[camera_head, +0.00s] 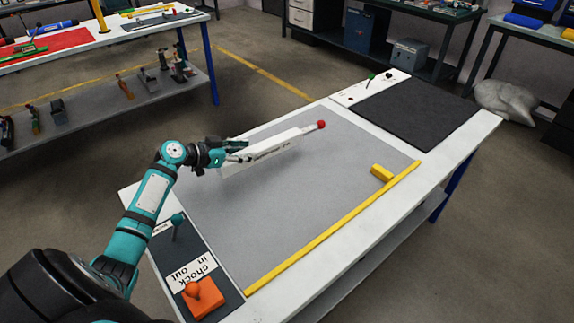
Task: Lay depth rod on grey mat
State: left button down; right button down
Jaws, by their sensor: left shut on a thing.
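My left gripper (240,152) reaches over the grey mat (285,210) from the left. It is shut at the left end of a long white block (262,156) with printed lettering. What lies between its fingers is small and mostly hidden; it appears to be the depth rod, but its outline is not clear. A pale rod with a red knob (320,125) sticks out of the block's right end. I cannot tell whether the gripper touches the block. My right gripper is not in view.
A yellow strip (335,228) edges the mat's front, with a small yellow block (381,172) near it. A dark board (180,250) at the left holds an orange block (201,297) and a teal-topped piece (177,222). A black mat (415,110) lies right. The mat's middle is clear.

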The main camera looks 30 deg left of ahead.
pick_arm(q)
jog(key=shift+w+a+r, duration=0.1)
jog(key=shift+w+a, duration=0.05)
jog(key=shift+a, duration=0.3)
jog(key=shift+w+a+r, duration=0.1)
jog(key=shift+w+a, duration=0.05)
jog(key=shift+a, duration=0.25)
jog(key=shift+n+y, duration=0.3)
jog(key=w+d+p, duration=0.1)
jog(key=d+p, duration=0.1)
jog(key=d, duration=0.2)
jog(key=w+d+p, duration=0.1)
jog(key=d+p, duration=0.1)
jog(key=d, duration=0.3)
jog(key=w+d+f+p, duration=0.1)
jog(key=d+p, duration=0.1)
jog(key=d, duration=0.3)
jog(key=shift+d+f, duration=0.1)
jog(key=shift+d, duration=0.15)
jog(key=shift+d+f, duration=0.1)
jog(key=shift+d, duration=0.15)
jog(key=shift+d+f, duration=0.1)
jog(key=shift+f, duration=0.3)
jog(key=shift+w+f, duration=0.1)
jog(key=shift+f, duration=1.35)
